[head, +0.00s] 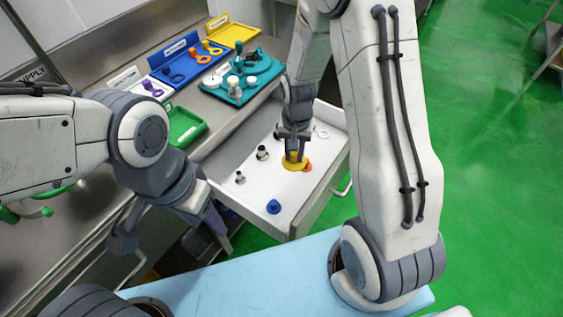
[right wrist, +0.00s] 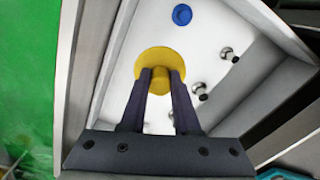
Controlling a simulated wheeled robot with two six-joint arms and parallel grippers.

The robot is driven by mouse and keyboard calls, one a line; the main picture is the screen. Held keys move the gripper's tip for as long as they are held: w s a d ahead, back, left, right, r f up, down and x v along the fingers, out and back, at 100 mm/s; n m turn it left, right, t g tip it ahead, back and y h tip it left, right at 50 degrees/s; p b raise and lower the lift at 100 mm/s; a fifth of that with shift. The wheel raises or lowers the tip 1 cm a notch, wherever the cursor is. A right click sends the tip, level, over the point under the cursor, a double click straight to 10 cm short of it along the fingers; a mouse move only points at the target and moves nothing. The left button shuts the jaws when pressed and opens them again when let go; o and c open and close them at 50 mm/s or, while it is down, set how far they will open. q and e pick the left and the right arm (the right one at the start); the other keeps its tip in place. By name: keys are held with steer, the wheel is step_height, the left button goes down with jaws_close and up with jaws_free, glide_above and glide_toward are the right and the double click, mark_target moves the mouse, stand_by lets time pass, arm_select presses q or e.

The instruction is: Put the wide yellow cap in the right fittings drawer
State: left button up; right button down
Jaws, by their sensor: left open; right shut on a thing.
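The wide yellow cap (head: 293,165) is a round disc with a raised knob, over the white floor of the open drawer (head: 225,185). My right gripper (head: 294,154) is shut on its knob, pointing down inside the drawer outline. In the right wrist view the cap (right wrist: 150,60) shows between the two dark fingers (right wrist: 160,74). I cannot tell whether the cap touches the drawer floor. My left gripper (head: 175,240) is open and empty, left of the drawer near its front left.
In the drawer are a blue cap (head: 273,206), small metal fittings (head: 262,153), an orange piece (head: 307,168) partly hidden by the yellow cap, and a pale ring (head: 321,132). Blue (head: 178,72), yellow (head: 236,36), green (head: 186,126) and teal (head: 240,84) trays stand on the counter behind.

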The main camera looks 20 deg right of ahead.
mark_target(290, 186)
steer(key=w+f+m+b, duration=0.1)
steer(key=f+m+b, duration=0.3)
steer(key=f+b, duration=0.1)
steer(key=f+m+b, duration=0.3)
steer(key=f+b, duration=0.2)
steer(key=f, duration=0.2)
steer(key=w+f+m+b, duration=0.1)
steer(key=f+m+b, duration=0.3)
steer(key=f+b, duration=0.1)
steer(key=shift+w+d+f+m, duration=0.15)
steer(key=shift+w+f+m, duration=0.2)
steer(key=shift+f, duration=0.25)
steer(key=c, duration=0.6)
jaws_free()
steer(key=shift+f, duration=0.1)
steer(key=shift+c, duration=0.2)
